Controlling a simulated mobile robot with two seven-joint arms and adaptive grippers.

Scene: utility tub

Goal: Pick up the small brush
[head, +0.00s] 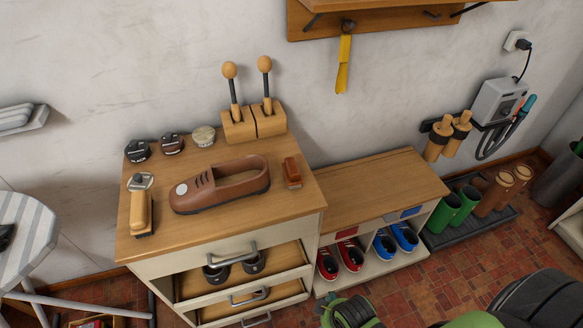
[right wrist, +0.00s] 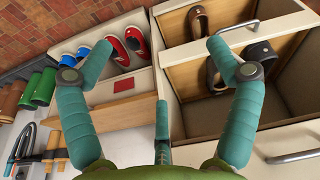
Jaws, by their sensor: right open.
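A small reddish-brown brush (head: 292,172) lies on the wooden top of the drawer cabinet (head: 235,222) in the head view, just right of a brown leather shoe (head: 222,185). A longer brush with a pale wooden handle (head: 140,208) lies left of the shoe, bristles towards the front edge. My right gripper (right wrist: 158,48) is open in the right wrist view, its teal fingers spread wide with nothing between them. It is in front of the open drawers and the low shoe bench, apart from both brushes. The brushes do not show in the right wrist view. My left gripper is not in view.
Polish tins (head: 204,136) and a wooden block with two ball-topped tools (head: 254,121) stand behind the shoe. The cabinet's open drawers (head: 246,276) jut forward. The low bench (head: 376,188) holds red and blue shoes beneath. An ironing board (head: 25,235) stands at left.

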